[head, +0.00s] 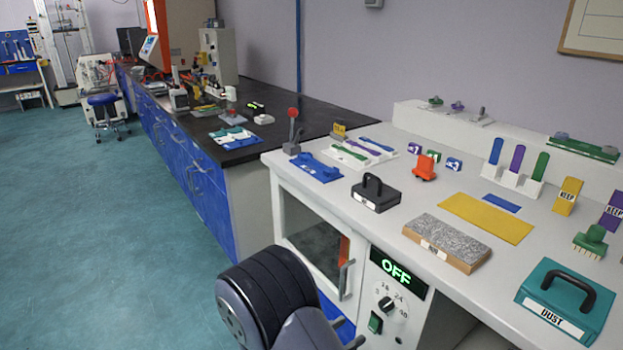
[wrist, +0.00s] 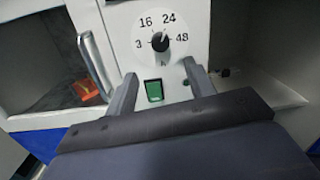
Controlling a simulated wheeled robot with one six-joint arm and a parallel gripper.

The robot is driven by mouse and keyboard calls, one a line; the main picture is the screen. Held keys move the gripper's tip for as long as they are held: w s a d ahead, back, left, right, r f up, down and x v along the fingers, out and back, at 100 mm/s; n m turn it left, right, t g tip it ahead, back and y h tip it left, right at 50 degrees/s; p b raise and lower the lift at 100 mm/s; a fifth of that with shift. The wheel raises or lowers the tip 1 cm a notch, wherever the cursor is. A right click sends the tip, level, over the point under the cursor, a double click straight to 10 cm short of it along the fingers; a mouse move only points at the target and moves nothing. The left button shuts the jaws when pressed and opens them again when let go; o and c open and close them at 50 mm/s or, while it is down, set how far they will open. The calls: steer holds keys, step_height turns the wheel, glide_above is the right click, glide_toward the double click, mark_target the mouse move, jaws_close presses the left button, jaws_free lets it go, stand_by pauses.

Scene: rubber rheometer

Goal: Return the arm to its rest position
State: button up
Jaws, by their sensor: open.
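My gripper (wrist: 163,78) is open and empty in the wrist view, its two grey fingers apart. Between and beyond them is the front panel of the white cabinet, with a numbered dial (wrist: 160,41) and a green switch (wrist: 154,91). No contact with either is visible. In the head view my arm shows at the bottom centre, in front of the cabinet; the gripper is mostly cut off there. The panel's dial (head: 385,304), green switch (head: 375,323) and lit OFF display (head: 397,268) show just right of my arm.
The cabinet's glass door (head: 318,240) with its handle is close to my arm. Above, the white worktop (head: 400,222) holds a stone slab (head: 446,240), a black-handled block (head: 376,193) and a teal DUST box (head: 566,302). The floor (head: 120,230) at left is clear.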

mark_target(384, 309)
steer(key=b+x, duration=0.1)
steer(key=x, duration=0.9)
steer(key=shift+d, duration=0.15)
steer(key=shift+r+n+p, duration=0.15)
steer(key=shift+n+p, duration=0.35)
steer(key=shift+p, duration=0.05)
steer(key=shift+n+p, duration=0.35)
steer(key=shift+n, duration=0.15)
steer(key=n+p, duration=0.2)
steer(key=n, duration=0.2)
steer(key=shift+s+t, duration=0.1)
steer(key=shift+t, duration=0.2)
steer(key=n+p, duration=0.2)
steer(key=n, duration=0.3)
steer(key=shift+y, duration=0.3)
steer(key=n+p, duration=0.3)
steer(key=n, duration=0.2)
steer(key=shift+s+r+n+t, duration=0.1)
steer(key=shift+r+n+t, duration=0.05)
steer(key=shift+n+t, duration=0.2)
steer(key=n+p, duration=0.2)
steer(key=n, duration=0.3)
steer(key=shift+n+y, duration=0.35)
steer(key=shift+y, duration=0.05)
steer(key=shift+d, duration=0.1)
